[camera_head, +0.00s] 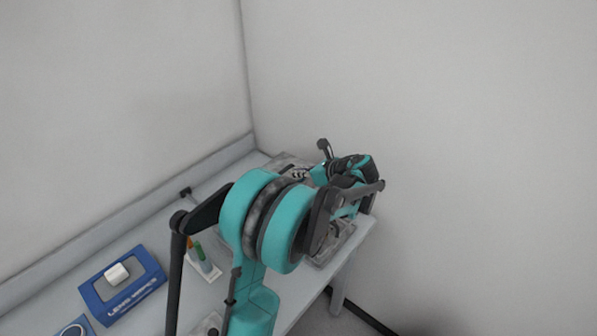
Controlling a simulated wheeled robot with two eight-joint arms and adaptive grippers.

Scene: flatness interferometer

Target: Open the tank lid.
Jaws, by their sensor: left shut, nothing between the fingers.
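A grey apparatus, apparently the tank (284,160), stands at the far end of the table, mostly hidden behind my left arm. Another grey part (338,246) shows below the arm near the table's right edge. I cannot make out the lid or whether it is raised. My left arm reaches across the middle of the view. My left gripper (303,174) is shut and empty, small and partly hidden over the apparatus. I cannot tell whether it touches it. My right gripper is not in view.
A blue box (122,284) with a white block (117,273) on it lies on the pale table at lower left. A small white holder (206,266) with coloured bottles stands beside my arm. Walls close in behind the table; floor is open at lower right.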

